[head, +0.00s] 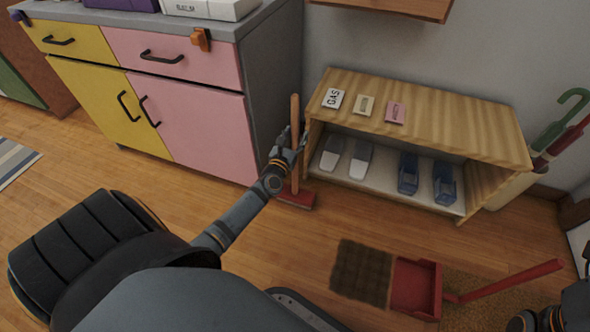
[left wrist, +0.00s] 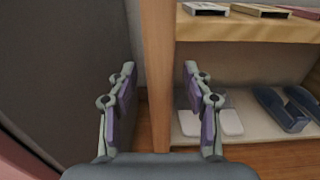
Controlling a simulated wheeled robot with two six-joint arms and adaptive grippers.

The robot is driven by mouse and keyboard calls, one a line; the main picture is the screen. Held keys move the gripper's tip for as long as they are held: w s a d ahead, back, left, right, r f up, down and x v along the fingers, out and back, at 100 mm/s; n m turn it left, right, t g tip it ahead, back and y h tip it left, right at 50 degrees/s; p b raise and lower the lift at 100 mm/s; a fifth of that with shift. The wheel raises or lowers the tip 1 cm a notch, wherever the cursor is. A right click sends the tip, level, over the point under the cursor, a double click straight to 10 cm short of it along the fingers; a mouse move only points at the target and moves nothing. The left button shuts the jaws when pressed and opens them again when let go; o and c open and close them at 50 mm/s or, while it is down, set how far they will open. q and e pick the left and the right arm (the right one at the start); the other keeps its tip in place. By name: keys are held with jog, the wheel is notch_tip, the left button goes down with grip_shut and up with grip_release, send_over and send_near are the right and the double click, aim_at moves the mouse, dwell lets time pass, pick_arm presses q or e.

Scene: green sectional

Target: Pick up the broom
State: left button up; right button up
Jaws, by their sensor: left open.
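The broom stands upright in the gap between the cabinet and the low shelf. Its wooden handle (head: 295,112) rises above my left gripper, and its red head (head: 297,200) rests on the floor. My left gripper (head: 291,142) is open at the handle, at about its middle height. In the left wrist view, a vertical wooden piece (left wrist: 157,75) that looks like the handle shows between the two spread fingers (left wrist: 159,85), with gaps on both sides. My right gripper (head: 535,320) is only partly in view at the bottom right.
The yellow and pink cabinet (head: 195,122) stands left of the broom. The wooden shelf (head: 440,115), holding shoes, stands close on the right. A red dustpan (head: 416,287) lies on the floor beside a brown mat (head: 362,272). Floor in front of the cabinet is clear.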

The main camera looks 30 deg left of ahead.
pick_arm(q)
grip_shut()
jog(key=shift+r, duration=0.15)
dwell(0.4)
